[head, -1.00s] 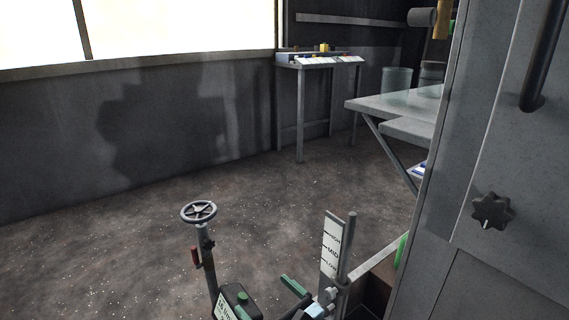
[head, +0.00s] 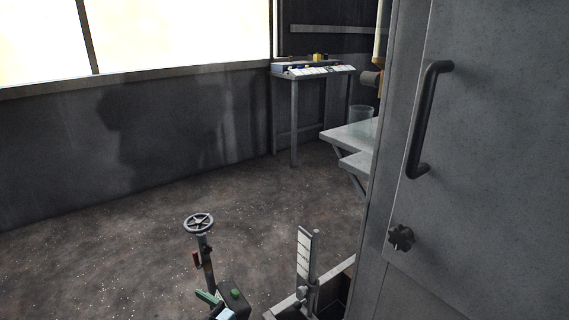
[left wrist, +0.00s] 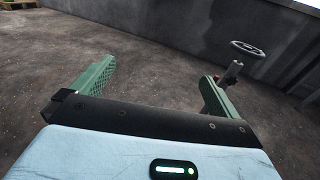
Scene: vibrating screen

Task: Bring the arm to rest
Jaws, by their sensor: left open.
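My left gripper (head: 212,302) shows only in part at the bottom edge of the head view, in front of the handwheel post. The rest of my left arm is out of the head view. My right gripper is in neither view.
The handwheel (head: 198,223) stands on a post; the wheel also shows in the wrist view (left wrist: 248,48). A gauge post (head: 305,255) and a tall grey cabinet (head: 480,170) stand right. Open floor lies beyond.

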